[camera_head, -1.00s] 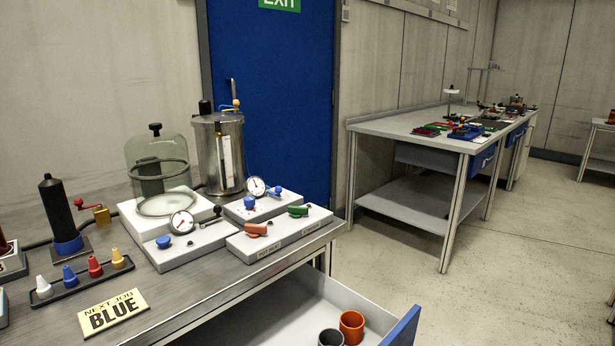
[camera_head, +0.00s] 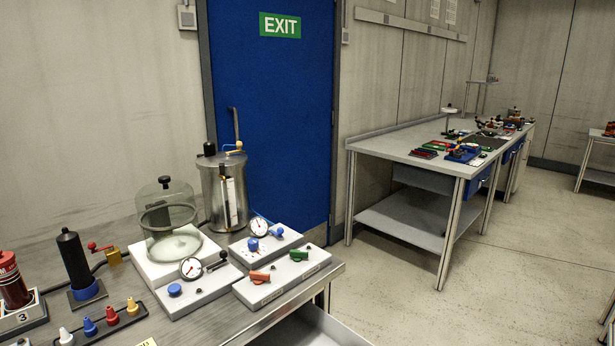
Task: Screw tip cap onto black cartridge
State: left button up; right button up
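A black cartridge (camera_head: 73,258) stands upright in a holder with a blue collar (camera_head: 88,290) at the left of the near bench. Several tip caps stand in a row on a dark strip in front of it: a white cap (camera_head: 65,336), a blue cap (camera_head: 89,327), a red cap (camera_head: 111,315) and a yellow cap (camera_head: 132,306). No cap shows on top of the black cartridge; its lower end is hidden in the holder. Neither of my grippers is in view.
A red cartridge (camera_head: 11,281) stands in a base marked 3 at the left edge. A glass bell jar (camera_head: 166,205), a metal drum (camera_head: 224,200), and valve boxes with gauges (camera_head: 195,290) fill the near bench's right. A second bench (camera_head: 392,146) stands beyond open floor (camera_head: 400,290).

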aim_at(69, 243)
jog(key=u, duration=1.3)
